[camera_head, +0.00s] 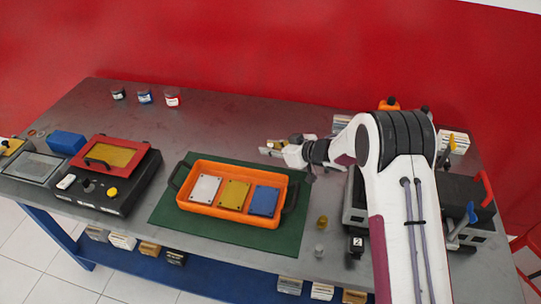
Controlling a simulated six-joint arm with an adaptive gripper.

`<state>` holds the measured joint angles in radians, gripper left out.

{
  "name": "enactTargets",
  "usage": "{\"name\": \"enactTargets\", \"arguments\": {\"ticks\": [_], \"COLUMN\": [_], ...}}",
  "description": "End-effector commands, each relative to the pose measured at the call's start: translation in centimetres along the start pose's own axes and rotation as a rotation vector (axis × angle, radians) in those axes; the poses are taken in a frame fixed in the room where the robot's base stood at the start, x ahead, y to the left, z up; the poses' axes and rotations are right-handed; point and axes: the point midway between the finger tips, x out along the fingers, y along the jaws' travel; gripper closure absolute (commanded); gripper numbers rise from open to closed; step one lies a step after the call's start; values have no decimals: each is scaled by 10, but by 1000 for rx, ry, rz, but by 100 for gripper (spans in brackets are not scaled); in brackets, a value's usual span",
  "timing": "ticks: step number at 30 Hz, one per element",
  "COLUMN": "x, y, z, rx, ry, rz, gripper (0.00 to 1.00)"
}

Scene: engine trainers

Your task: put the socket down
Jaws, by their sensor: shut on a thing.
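My gripper (288,154) is over the table behind the right end of the orange tray, reached from the right by my white arm. It is shut on the socket, which is too small and too covered by the gripper and wrist to make out. I cannot tell how high the gripper is above the table. A small brass-coloured cylinder (322,222) and a small pale grey cylinder (319,250) stand apart on the bare metal to the right of the green mat.
The orange tray (181,197) with a white, a yellow and a blue plate is on the green mat (222,239). A black box with a red frame (103,139) is at left. Three small jars (144,97) stand at the back. Dark equipment (356,212) is at right, partly behind my arm.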

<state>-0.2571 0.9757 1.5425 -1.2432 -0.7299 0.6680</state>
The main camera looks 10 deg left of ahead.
Motion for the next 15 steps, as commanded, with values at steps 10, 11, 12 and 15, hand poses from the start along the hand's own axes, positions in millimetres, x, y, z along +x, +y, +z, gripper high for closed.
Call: {"name": "enactTargets", "arguments": {"ticks": [10,11,12,15], "x": [15,16,16,17], "y": [-1,-1,-1,0], "z": [28,29,30,31], "rx": [1,1,0,0], "ry": [-2,-1,-1,0], "rz": [0,0,0,0], "gripper": [100,100,100,100]}}
